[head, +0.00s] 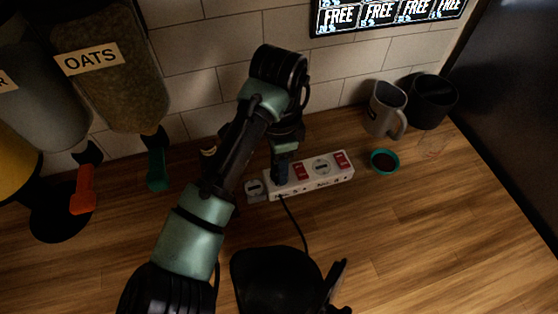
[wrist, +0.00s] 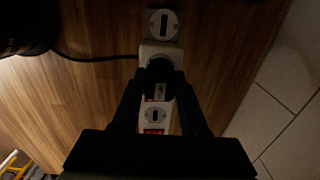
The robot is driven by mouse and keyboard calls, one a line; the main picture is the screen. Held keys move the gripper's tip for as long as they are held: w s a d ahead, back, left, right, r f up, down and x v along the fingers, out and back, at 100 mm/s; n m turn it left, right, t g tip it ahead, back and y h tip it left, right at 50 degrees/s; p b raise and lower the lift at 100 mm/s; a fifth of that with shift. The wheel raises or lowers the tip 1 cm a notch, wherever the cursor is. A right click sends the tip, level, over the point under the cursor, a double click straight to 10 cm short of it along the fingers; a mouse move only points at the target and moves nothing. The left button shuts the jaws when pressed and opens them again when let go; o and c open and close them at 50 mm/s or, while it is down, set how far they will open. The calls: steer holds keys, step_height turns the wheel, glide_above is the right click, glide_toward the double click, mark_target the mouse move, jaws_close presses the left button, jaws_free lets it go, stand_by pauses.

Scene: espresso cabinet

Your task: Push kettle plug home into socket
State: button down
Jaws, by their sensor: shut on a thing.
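The white power strip (head: 326,178) lies on the wooden counter, with red switches and round sockets; it also shows in the wrist view (wrist: 146,127). The black kettle plug (wrist: 160,72) is over the strip's end socket, at its left end in the head view. My gripper (head: 281,170) points down there, shut on the plug; in the wrist view its fingers (wrist: 160,82) flank the plug. The plug hides the socket under it, so I cannot tell how deep it sits. The black cord (head: 293,220) runs to the black kettle (head: 275,280), partly in view.
A grey slotted block (head: 255,190) sits just left of the strip. A teal cup of dark grounds (head: 384,161), a grey mug (head: 385,108) and a black cup (head: 433,98) stand right. Dispensers (head: 120,85) hang left. The tiled wall is close behind; the counter's right front is clear.

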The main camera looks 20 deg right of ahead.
steer(key=shift+f, duration=0.5)
steer(key=shift+c, duration=1.8)
jaws_free()
steer(key=shift+r, duration=0.1)
step_height(320, 180, up, 13)
steer(key=p, duration=0.1)
steer(key=shift+p, duration=0.35)
